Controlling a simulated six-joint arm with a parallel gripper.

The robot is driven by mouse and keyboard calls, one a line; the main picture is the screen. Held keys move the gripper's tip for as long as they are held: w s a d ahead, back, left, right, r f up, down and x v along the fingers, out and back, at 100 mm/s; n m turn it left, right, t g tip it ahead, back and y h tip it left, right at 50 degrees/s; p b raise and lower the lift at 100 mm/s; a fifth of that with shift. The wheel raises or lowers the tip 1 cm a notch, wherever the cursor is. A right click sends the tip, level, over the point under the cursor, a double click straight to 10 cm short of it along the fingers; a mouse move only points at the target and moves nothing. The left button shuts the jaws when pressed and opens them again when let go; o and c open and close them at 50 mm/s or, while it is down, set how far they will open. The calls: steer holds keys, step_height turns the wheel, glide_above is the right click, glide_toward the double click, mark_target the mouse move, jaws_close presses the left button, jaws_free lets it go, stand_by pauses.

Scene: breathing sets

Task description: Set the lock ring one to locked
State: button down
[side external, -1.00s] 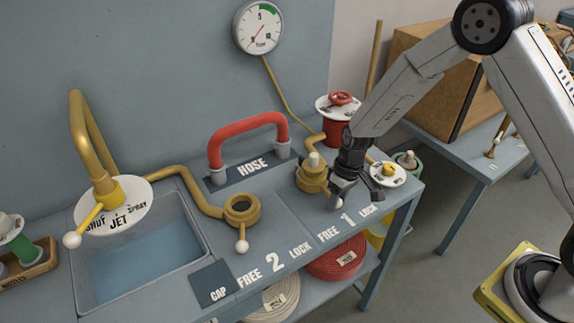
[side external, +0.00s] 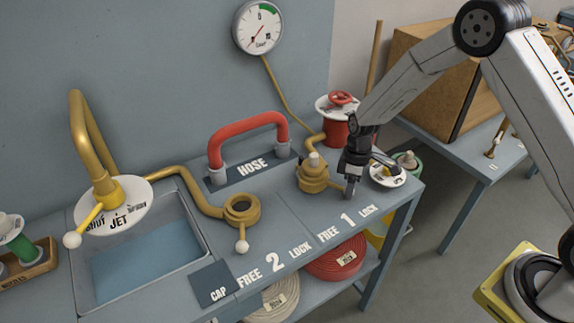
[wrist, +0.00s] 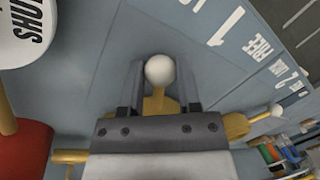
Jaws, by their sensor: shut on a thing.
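Lock ring one is a brass ring (side external: 312,180) on the bench behind the "FREE 1 LOCK" lettering (side external: 347,222). Its brass lever (wrist: 158,103) ends in a white ball (wrist: 159,69). My gripper (side external: 351,191) is shut on the lever, with a finger on each side near the ball in the wrist view. In the side view the lever points right from the ring, toward the LOCK side. My fingers hide the ball there, so its exact alignment with LOCK cannot be told.
Ring two (side external: 241,209), with its own ball lever, stands to the left. A red hose handle (side external: 248,130) is behind. A white-disc valve with a yellow knob (side external: 388,174) and a red valve (side external: 338,110) stand close to my gripper.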

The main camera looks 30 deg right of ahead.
steer(key=shift+c, duration=1.5)
jaws_free()
step_height(320, 180, up, 8)
steer(key=w+d, duration=0.1)
steer(key=shift+f, duration=0.15)
steer(key=s+r+m+t+h, duration=0.1)
steer(key=s+r+m+t, duration=0.1)
steer(key=s, duration=0.6)
steer(key=s+r+m+t, duration=0.2)
steer(key=s+r+m, duration=0.2)
steer(key=s, duration=0.4)
steer(key=shift+s+a+r+m+h, duration=0.15)
steer(key=shift+s+r+m+h, duration=0.2)
steer(key=shift+m, duration=0.55)
